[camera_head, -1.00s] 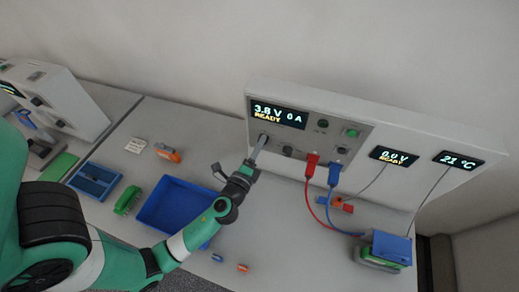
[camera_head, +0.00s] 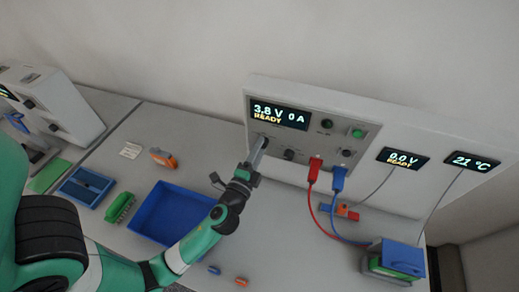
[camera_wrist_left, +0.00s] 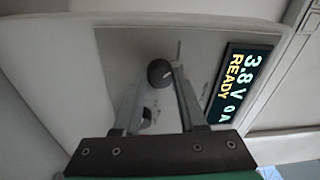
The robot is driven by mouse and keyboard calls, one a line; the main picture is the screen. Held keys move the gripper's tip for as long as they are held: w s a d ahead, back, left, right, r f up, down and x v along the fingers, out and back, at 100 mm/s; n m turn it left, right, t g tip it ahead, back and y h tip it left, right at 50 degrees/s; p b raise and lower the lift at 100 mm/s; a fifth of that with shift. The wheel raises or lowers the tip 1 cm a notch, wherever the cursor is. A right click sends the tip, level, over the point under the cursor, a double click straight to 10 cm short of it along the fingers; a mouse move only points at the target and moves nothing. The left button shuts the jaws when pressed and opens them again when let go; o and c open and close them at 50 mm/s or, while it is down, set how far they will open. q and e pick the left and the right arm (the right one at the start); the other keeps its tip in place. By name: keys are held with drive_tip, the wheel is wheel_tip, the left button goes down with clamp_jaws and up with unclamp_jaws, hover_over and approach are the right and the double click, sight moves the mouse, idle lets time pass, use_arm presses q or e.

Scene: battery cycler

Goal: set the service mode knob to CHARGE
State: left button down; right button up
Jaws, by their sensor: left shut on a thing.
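The cycler panel (camera_head: 312,150) stands upright at the back, with its display (camera_head: 280,115) reading 3.8 V, 0 A and READY. My left gripper (camera_head: 262,142) reaches the panel just below that display. In the left wrist view its two fingers (camera_wrist_left: 160,76) are closed on a dark round knob (camera_wrist_left: 158,70), one on each side. A second dark knob (camera_head: 290,154) sits to the right of the gripper in the head view. The knob labels are too small to read, so I cannot tell which setting the held knob points to. My right gripper is out of view.
Red (camera_head: 315,170) and blue (camera_head: 338,177) plugs sit low on the panel, their cables running toward a battery in a holder (camera_head: 400,260). A blue tray (camera_head: 172,212) lies left of my arm. The bench between the cables and my arm is mostly clear.

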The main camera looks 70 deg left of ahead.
use_arm(q)
drive_tip(key=shift+c, duration=2.3)
unclamp_jaws()
drive_tip(key=b+v, duration=0.2)
drive_tip(key=v, duration=0.9)
drive_tip(key=shift+s+d, duration=0.2)
